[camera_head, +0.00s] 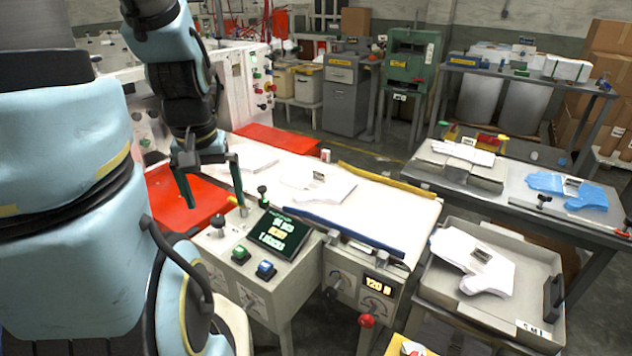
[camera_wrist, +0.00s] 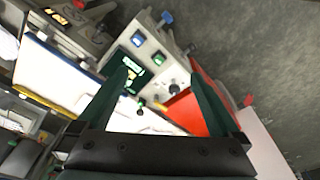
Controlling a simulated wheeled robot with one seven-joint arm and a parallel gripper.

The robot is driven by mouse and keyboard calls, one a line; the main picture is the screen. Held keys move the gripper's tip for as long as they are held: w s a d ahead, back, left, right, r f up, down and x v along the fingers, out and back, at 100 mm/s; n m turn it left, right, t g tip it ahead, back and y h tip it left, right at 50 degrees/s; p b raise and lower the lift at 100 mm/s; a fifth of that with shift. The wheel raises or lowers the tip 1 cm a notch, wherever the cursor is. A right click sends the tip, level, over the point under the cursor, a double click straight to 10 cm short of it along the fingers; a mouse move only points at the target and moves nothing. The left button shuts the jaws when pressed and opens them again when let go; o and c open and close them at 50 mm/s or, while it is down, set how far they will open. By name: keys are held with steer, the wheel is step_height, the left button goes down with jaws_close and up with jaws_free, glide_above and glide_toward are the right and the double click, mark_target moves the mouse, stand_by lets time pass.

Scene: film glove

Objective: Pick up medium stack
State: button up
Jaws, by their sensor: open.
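Several stacks of flat glove-shaped film are in the head view. A white stack (camera_head: 318,187) with a small dark clip or tag lies on the white bed of the machine, and a thinner-looking white piece (camera_head: 252,158) lies left of it. A thicker white stack (camera_head: 475,262) lies in the grey tray at lower right. Another white stack (camera_head: 463,152) and a blue stack (camera_head: 575,190) lie on the right table. I cannot tell which is the medium one. My gripper (camera_head: 212,193) is open and empty above the machine's left end, beside the control panel, apart from every stack.
The control panel (camera_head: 280,232) with buttons and a display stands close to my gripper; it also shows in the wrist view (camera_wrist: 150,45). A blue bar (camera_head: 345,228) edges the bed's front, a yellow bar (camera_head: 388,180) its back. Red plates flank the bed's left end.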

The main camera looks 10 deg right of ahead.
steer(key=m+t+h+b, duration=0.1)
steer(key=m+h+b, duration=0.2)
steer(key=m+b, duration=0.75)
glide_toward(319, 171)
steer(key=n+b, duration=0.2)
steer(key=p+x, duration=0.1)
steer(key=x, duration=0.3)
steer(key=shift+d+f, duration=0.15)
steer(key=shift+f, duration=0.15)
steer(key=shift+p+x, duration=1.1)
steer(key=shift+x, duration=1.8)
steer(key=shift+t, duration=0.3)
steer(key=c, duration=1.4)
steer(key=shift+c, duration=0.2)
